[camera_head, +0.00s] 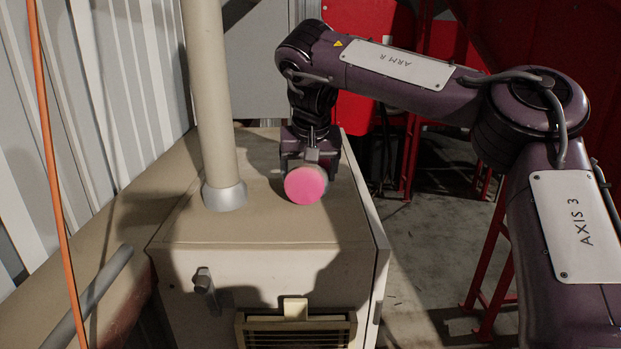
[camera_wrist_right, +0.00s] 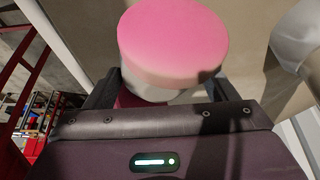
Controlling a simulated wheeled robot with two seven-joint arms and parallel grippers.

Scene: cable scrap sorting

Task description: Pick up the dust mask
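The dust mask shows as a round pink disc (camera_head: 306,185) on the flat top of the beige cabinet, near its back right. In the right wrist view the pink disc (camera_wrist_right: 172,42) has a whitish body under it. My right gripper (camera_head: 312,155) is right behind the mask, pointing down. In the wrist view its fingers stand on either side of the mask's body, close to it. I cannot tell whether they touch it. The mask hides part of the fingers, and its contact with the cabinet top is unclear. My left gripper is not in view.
The beige cabinet (camera_head: 265,228) has a thick pipe (camera_head: 212,100) rising from its top, left of the mask. A latch (camera_head: 204,281) sticks out in front. An orange cable (camera_head: 53,165) hangs at left. Red frames (camera_head: 492,285) stand on the floor at right. The cabinet's front top is clear.

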